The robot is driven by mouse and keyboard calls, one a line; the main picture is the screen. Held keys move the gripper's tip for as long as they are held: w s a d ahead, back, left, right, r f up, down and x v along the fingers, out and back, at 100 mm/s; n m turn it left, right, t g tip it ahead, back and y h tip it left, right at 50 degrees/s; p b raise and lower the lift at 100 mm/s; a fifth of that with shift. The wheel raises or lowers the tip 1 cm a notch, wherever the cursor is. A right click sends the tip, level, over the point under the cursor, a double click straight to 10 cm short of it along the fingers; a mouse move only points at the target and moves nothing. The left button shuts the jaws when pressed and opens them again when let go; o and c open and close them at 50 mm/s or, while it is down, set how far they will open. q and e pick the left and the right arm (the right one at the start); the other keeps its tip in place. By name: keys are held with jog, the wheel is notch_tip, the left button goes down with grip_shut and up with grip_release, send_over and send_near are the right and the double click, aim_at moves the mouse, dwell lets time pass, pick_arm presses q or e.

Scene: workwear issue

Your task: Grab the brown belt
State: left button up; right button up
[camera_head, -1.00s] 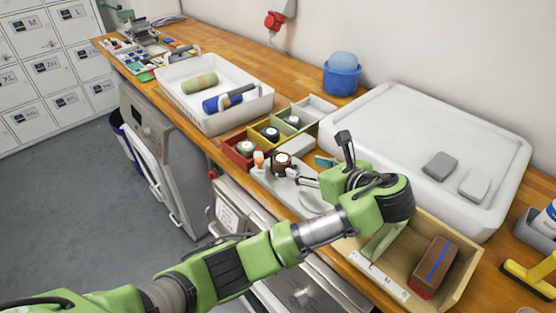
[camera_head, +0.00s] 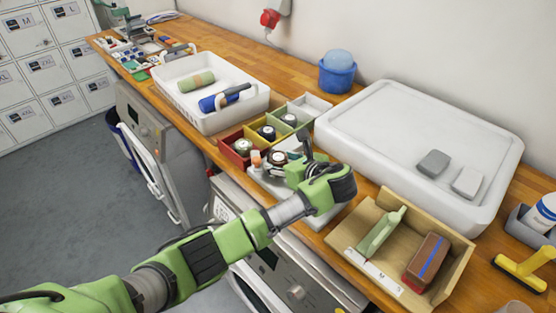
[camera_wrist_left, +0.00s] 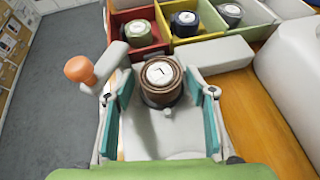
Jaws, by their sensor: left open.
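The brown belt (camera_head: 279,157) is a rolled coil with a round white label on top. It sits on a light grey device (camera_head: 262,177), and the coil also shows in the left wrist view (camera_wrist_left: 163,93). My left gripper (camera_wrist_left: 160,88) is open, with one teal-padded finger on each side of the coil. I cannot tell whether the pads touch it. In the head view my left gripper (camera_head: 287,168) is at the coil and partly hides it and the device. My right gripper is not in view.
Red, yellow and green bins (camera_head: 267,143) with other coils stand just behind the belt. An orange knob (camera_wrist_left: 79,68) on the device is close to the left finger. A white tray (camera_head: 255,103), a large white lid-like block (camera_head: 400,125) and a wooden box (camera_head: 455,270) surround the spot.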

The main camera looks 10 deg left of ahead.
pick_arm(q)
jog(key=c, duration=0.9)
jog(key=shift+c, duration=0.2)
